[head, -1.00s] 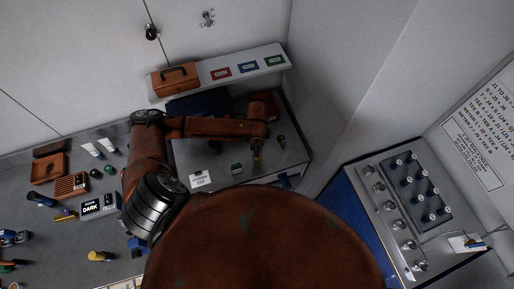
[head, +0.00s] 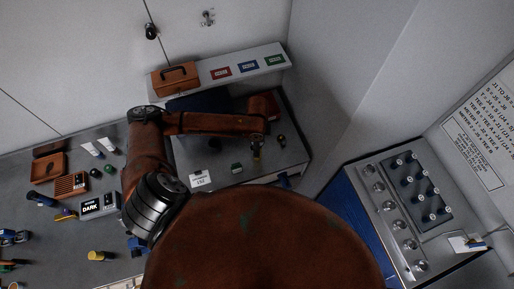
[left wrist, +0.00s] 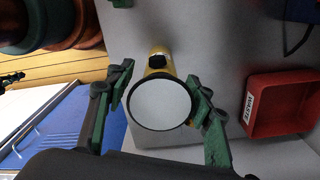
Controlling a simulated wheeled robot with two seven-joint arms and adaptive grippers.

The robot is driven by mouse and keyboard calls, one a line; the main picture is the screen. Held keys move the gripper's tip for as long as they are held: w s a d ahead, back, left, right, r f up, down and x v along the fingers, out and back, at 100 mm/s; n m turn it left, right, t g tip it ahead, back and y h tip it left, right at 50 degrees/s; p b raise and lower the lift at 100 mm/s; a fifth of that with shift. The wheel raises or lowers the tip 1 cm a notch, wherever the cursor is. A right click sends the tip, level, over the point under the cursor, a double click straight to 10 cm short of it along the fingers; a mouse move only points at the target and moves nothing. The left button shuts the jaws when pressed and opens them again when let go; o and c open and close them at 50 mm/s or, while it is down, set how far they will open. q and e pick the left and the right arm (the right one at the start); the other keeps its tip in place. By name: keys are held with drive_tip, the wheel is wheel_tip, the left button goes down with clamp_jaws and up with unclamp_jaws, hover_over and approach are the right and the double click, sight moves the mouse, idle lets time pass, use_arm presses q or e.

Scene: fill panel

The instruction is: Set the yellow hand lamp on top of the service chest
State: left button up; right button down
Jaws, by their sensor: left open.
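The yellow hand lamp (left wrist: 158,62) shows in the left wrist view with a black button and a large pale lens (left wrist: 160,104) in a dark ring. My left gripper (left wrist: 160,88) is open, with one green finger on each side of the lamp. The right finger is very close to the lens ring; I cannot tell whether it touches. In the head view my left gripper (head: 257,148) points down over the right part of the grey bench, and the lamp is mostly hidden there. My right gripper is not in view. I cannot tell surely which unit is the service chest.
A red bin (left wrist: 285,103) stands right of the lamp in the left wrist view. A blue-sided unit with knobs (head: 400,215) stands at the right, across a gap. A brown handled box (head: 175,79) sits on the back shelf. Small items cover the left bench, including a yellow cylinder (head: 98,256).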

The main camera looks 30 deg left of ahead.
use_arm(q)
wheel_tip(320, 180, up, 10)
drive_tip(key=shift+f+b, duration=0.1)
drive_tip(key=shift+b, duration=0.2)
drive_tip(key=shift+s+f, duration=0.1)
idle(0.4)
